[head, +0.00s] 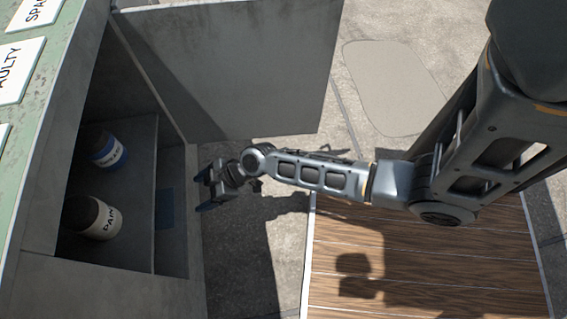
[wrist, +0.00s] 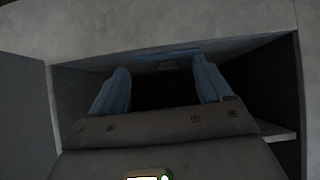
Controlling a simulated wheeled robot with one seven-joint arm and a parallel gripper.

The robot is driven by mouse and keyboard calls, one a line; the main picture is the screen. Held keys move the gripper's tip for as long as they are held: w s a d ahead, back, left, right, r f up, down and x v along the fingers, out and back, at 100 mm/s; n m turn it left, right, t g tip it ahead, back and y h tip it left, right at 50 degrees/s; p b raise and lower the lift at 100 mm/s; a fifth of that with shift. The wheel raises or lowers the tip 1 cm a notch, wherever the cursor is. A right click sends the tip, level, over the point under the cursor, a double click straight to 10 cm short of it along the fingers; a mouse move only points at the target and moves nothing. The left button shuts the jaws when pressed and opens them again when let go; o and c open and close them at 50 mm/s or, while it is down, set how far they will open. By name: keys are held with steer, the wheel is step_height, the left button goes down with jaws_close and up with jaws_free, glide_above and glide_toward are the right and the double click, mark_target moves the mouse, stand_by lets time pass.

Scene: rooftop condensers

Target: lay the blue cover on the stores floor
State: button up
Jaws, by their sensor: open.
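The blue cover (head: 166,208) shows as a flat dark-blue square inside the open stores cabinet (head: 190,258), low down and beyond the shelf edge. In the wrist view a flat blue strip, seemingly the cover (wrist: 165,54), shows ahead of the fingertips. It looks flat, but shadow hides how its edges rest. My gripper (head: 201,189) is at the cabinet opening, right of the cover in the head view. In the wrist view its two fingers (wrist: 163,78) are spread wide with nothing between them.
A shelf (head: 140,180) inside the cabinet holds a blue-banded can (head: 108,151) and a white-labelled can (head: 99,218). The grey cabinet door (head: 240,70) stands open above my arm. A wooden deck (head: 430,255) lies at lower right. Signs (head: 20,70) sit on the green top.

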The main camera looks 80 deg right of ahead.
steer(key=s+r+m+t+h, duration=0.1)
steer(key=s+r+h, duration=0.1)
steer(key=s+r, duration=0.45)
steer(key=s+r+m+h, duration=0.1)
steer(key=s+r, duration=0.2)
steer(key=s, duration=0.7)
steer(key=s+a+r+m+t, duration=0.1)
steer(key=s+a+r+t, duration=0.1)
steer(key=r, duration=0.9)
steer(key=s+a+r+t, duration=0.2)
steer(key=s+a+r, duration=0.2)
steer(key=r, duration=0.6)
steer(key=shift+s+r+m, duration=0.4)
steer(key=shift+s, duration=0.65)
